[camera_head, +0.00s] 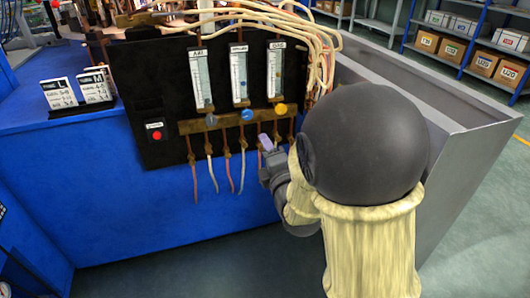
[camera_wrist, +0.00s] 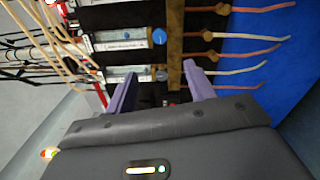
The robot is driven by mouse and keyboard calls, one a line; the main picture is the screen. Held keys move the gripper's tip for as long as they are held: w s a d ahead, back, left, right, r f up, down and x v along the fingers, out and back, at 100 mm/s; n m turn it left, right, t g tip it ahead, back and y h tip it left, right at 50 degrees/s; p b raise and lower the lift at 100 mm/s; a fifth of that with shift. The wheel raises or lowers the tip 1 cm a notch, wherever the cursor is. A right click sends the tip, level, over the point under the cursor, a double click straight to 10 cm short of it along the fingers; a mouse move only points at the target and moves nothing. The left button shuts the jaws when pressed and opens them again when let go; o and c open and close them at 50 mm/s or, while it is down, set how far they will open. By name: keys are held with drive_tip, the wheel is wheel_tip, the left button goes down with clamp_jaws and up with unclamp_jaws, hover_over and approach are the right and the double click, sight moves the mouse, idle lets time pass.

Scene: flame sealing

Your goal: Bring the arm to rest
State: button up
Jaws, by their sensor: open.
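My gripper (camera_head: 265,143) is at the black panel's lower right, near the brass bar and below the gas knob. In the wrist view my gripper (camera_wrist: 158,82) shows two purple fingers spread apart, with nothing seen held between them. The black panel (camera_head: 155,85) carries three flow meters (camera_head: 239,75) with a grey, a blue and a yellow knob (camera_head: 281,108). My arm reaches in from the lower right and hides part of the panel's right side.
The brass bar (camera_head: 225,122) has several valves and hanging tubes below it. Pale hoses (camera_head: 320,40) arch over the panel's top right. A grey metal bin (camera_head: 470,150) stands right of my arm. Two labelled cards (camera_head: 58,93) stand on the blue bench (camera_head: 30,115) at left.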

drive_tip(key=shift+d, duration=0.1)
drive_tip(key=s+d+f+m+g+h+p, duration=0.4)
drive_tip(key=s+d+f+m+g, duration=0.25)
drive_tip(key=m, duration=0.55)
drive_tip(key=s+d+m+g+p, duration=0.3)
drive_tip(key=s+d+m+g, duration=0.2)
drive_tip(key=s+m+g, duration=0.5)
wheel_tip(320, 180, up, 37)
drive_tip(key=s+m+t+p, duration=0.1)
drive_tip(key=s+p, duration=0.1)
drive_tip(key=p, duration=3.5)
drive_tip(key=shift+t+h, duration=0.3)
drive_tip(key=shift+t, duration=0.05)
drive_tip(key=shift+s, duration=0.15)
